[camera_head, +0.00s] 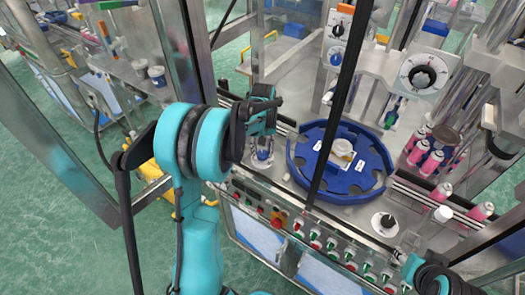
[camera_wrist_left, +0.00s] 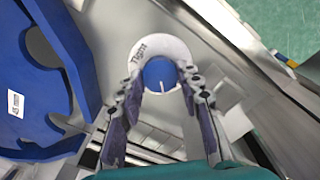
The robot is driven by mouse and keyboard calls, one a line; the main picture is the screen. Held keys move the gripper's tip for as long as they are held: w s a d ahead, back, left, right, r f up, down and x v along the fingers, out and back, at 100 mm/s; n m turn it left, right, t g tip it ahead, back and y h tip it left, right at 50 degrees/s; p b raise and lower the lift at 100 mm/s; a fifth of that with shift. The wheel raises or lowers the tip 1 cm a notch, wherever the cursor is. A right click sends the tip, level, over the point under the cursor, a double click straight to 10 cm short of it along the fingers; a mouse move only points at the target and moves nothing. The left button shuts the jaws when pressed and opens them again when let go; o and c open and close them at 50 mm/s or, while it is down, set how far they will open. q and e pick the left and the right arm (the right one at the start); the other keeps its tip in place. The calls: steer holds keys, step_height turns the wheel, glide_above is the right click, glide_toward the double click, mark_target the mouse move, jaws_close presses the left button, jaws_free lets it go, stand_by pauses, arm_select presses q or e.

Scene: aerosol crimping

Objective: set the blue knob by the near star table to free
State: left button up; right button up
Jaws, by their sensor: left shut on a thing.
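The blue knob (camera_wrist_left: 160,72) sits on a white dial plate (camera_wrist_left: 150,46) with dark lettering, partly readable, at its upper left. A pale line on the knob points toward the bottom of the left wrist view. My left gripper (camera_wrist_left: 163,80) has its two fingers on either side of the knob and is shut on it. In the head view my left gripper (camera_head: 263,128) points down just left of the blue star table (camera_head: 332,186); the knob is hard to make out there. Part of my right arm shows at the lower right, its jaws unclear.
A row of green and red switches (camera_head: 330,244) runs along the machine's front edge. A large white dial (camera_head: 423,72) is at the upper right. Pink cans (camera_head: 418,152) stand right of the star table. A dark frame post crosses in front of the table.

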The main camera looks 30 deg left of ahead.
mark_target(262, 154)
arm_select(q)
steer(key=o, duration=1.2)
steer(key=shift+c, duration=0.2)
step_height(262, 154, up, 12)
